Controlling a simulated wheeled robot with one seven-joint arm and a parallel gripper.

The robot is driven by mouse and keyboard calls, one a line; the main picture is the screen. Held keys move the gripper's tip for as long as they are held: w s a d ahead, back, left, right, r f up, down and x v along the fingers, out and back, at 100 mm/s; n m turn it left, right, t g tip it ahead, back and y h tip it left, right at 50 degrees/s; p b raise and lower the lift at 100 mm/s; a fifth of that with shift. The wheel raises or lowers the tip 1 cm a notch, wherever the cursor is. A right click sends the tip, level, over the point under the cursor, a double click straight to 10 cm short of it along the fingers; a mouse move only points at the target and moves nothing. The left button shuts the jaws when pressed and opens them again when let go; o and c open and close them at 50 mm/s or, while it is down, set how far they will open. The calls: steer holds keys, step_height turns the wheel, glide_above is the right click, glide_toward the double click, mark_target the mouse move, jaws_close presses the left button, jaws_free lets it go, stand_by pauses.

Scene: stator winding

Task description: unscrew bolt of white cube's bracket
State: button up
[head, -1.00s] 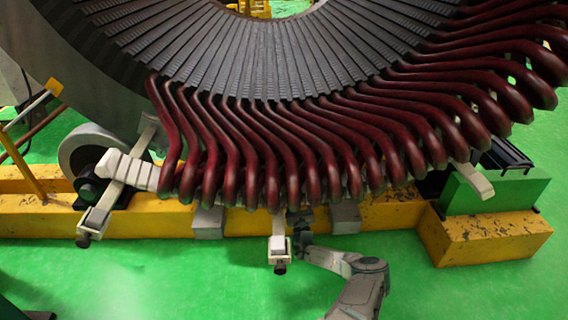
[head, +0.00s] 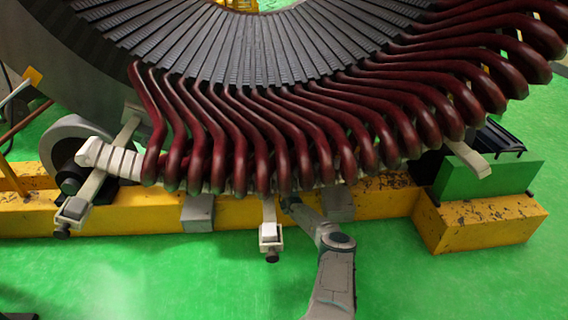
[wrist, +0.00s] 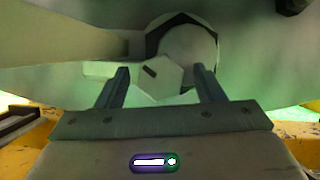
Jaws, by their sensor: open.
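In the head view, a white cube (head: 269,231) sits on the lower end of the middle pale bracket (head: 269,209), with a dark knob (head: 272,257) below it. My arm reaches up beside the middle bracket, and my gripper is hidden under the windings there. In the wrist view, my open gripper (wrist: 160,72) has a pale hexagonal bolt head (wrist: 160,82) between its fingertips, apparently not clamped. A round pale part in a dark ring (wrist: 188,46) is behind it.
Dark red stator windings (head: 255,150) hang low over my arm. A yellow beam (head: 130,212) with grey blocks (head: 198,213) runs behind. A green block (head: 490,187) stands at the right. The green floor in front is clear.

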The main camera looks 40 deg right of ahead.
steer(key=shift+w+d+r, duration=0.15)
steer(key=shift+w, duration=0.05)
steer(key=c, duration=1)
steer(key=shift+o, duration=0.2)
steer(key=shift+r+n+p, duration=0.1)
steer(key=shift+n+p, duration=0.25)
steer(key=shift+n, duration=0.05)
